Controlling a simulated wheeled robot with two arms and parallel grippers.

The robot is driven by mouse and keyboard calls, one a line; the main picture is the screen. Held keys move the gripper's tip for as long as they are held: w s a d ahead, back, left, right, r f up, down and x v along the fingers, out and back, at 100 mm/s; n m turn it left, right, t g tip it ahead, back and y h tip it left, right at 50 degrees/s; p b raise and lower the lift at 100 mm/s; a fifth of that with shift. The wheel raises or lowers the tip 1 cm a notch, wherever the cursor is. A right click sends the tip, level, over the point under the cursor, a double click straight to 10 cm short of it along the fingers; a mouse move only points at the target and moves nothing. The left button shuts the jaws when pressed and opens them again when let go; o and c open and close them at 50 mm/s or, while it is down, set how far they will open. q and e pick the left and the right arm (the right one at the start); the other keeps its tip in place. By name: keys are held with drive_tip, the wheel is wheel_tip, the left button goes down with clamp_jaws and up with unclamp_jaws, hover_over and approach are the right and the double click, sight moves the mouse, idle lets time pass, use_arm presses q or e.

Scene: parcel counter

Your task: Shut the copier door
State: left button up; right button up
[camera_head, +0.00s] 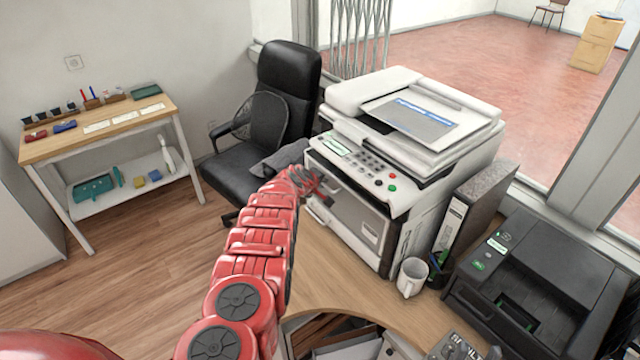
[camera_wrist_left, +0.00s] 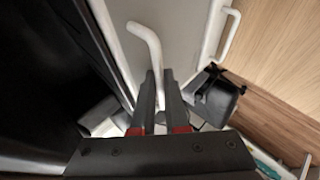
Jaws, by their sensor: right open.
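The white copier (camera_head: 415,140) stands on the wooden counter. Its grey front door (camera_head: 358,222) faces me; I cannot tell how far it stands open. My left gripper (camera_head: 308,180) is at the front left of the copier, small and partly hidden by its own red arm. In the left wrist view, the two dark fingers (camera_wrist_left: 160,100) are close together. A bent white rod handle (camera_wrist_left: 148,38) runs down into the narrow gap between them, in front of a pale panel (camera_wrist_left: 185,30). Whether the fingers press on the rod is unclear. My right gripper is out of view.
A white mug (camera_head: 411,277), a grey binder (camera_head: 450,225) and a black printer (camera_head: 535,280) stand right of the copier. A black office chair (camera_head: 285,85) is behind my arm. A side table (camera_head: 100,125) holds small items at left. Open floor (camera_head: 140,260) lies between.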

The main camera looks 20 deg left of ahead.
use_arm(q)
drive_tip(key=shift+s+d+r+p, duration=0.15)
drive_tip(key=shift+r+p, duration=1.2)
drive_tip(key=shift+p, duration=2.75)
drive_tip(key=s+f+p+v, duration=0.1)
drive_tip(key=p+v, duration=0.3)
drive_tip(key=v, duration=1.1)
drive_tip(key=shift+s+a+f+p, duration=0.2)
drive_tip(key=shift+s+a+p, duration=0.05)
drive_tip(key=shift+p, duration=0.1)
